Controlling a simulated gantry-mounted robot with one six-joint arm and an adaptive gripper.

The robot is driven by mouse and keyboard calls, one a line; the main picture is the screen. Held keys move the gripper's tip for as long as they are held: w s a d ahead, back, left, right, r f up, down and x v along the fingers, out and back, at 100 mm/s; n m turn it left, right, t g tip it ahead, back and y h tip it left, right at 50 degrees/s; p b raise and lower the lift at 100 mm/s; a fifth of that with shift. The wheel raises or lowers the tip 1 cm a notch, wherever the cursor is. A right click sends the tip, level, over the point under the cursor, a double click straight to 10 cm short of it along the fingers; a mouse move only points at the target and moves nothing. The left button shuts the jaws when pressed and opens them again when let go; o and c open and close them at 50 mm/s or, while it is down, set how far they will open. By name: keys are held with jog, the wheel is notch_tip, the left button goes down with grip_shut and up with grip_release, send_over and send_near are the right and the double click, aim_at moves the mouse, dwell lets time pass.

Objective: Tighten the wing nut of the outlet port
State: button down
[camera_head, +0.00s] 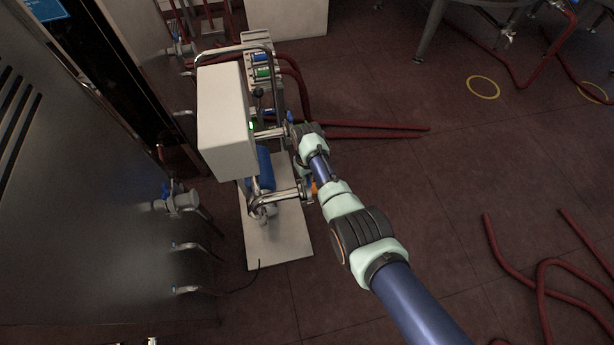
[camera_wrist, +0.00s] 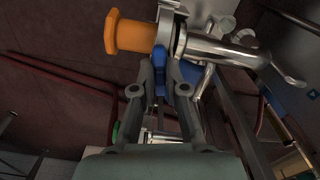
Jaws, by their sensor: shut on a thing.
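In the wrist view, my gripper (camera_wrist: 165,72) is closed around a small blue piece (camera_wrist: 160,72) just below the clamp, which appears to be the wing nut; the fingers cover much of it. The grey clamp (camera_wrist: 170,14) sits around the joint between an orange end fitting (camera_wrist: 130,35) and the outlet port's steel pipe (camera_wrist: 220,50). In the head view, the lower steel pipe (camera_head: 284,198) reaches right from the pump, with the orange fitting (camera_head: 314,187) at its end. My wrist hides most of the gripper there.
The pump cart has a white housing (camera_head: 226,120) and a pale base plate (camera_head: 275,245). A second steel pipe (camera_head: 268,133) lies close above the lower one. A steel cabinet (camera_head: 100,220) with valves stands left.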

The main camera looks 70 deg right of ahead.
jog(key=shift+m, duration=0.7)
jog(key=c, duration=1.2)
grip_release()
notch_tip(320, 180, up, 12)
